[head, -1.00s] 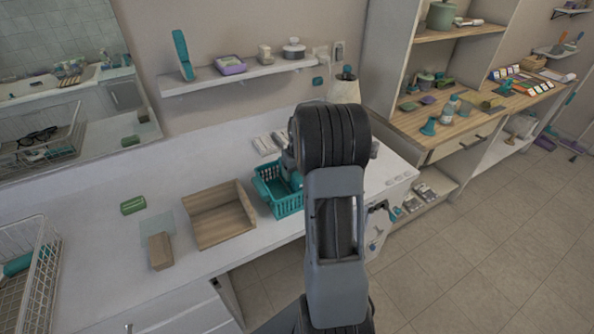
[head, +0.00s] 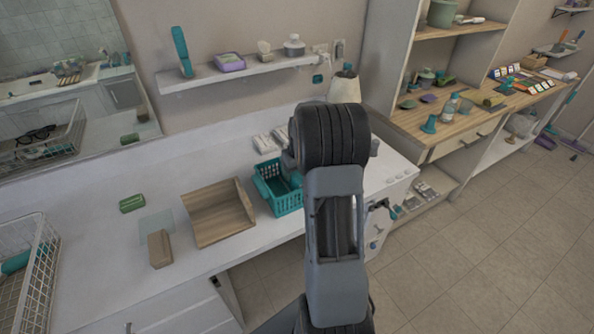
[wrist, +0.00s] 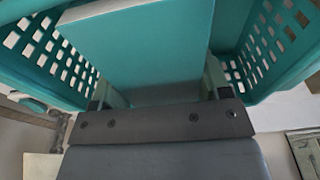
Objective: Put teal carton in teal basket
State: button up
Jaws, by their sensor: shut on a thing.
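The teal basket (head: 289,202) is a perforated open basket on the white counter, partly hidden behind my arm in the head view. In the wrist view, its wall (wrist: 45,52) shows to the left and another part to the right. The teal carton (wrist: 140,45) is a plain box between the two basket walls in the wrist view. My gripper (wrist: 160,92) is shut on the carton's near end. I cannot tell whether the carton touches the basket floor. In the head view, my arm hides most of the carton and gripper.
A wooden open tray (head: 218,218) stands left of the basket. A white bottle-like item (head: 343,87) stands behind my arm. A wall shelf (head: 235,74) hangs above.

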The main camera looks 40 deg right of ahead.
jog(key=o, duration=1.1)
jog(key=shift+r, duration=0.15)
jog(key=shift+r+p, duration=3.1)
jog(key=shift+r, duration=1.3)
notch_tip(320, 180, up, 14)
jog(key=s+b, duration=0.1)
jog(key=s, duration=0.1)
jog(key=shift+a+f, duration=0.15)
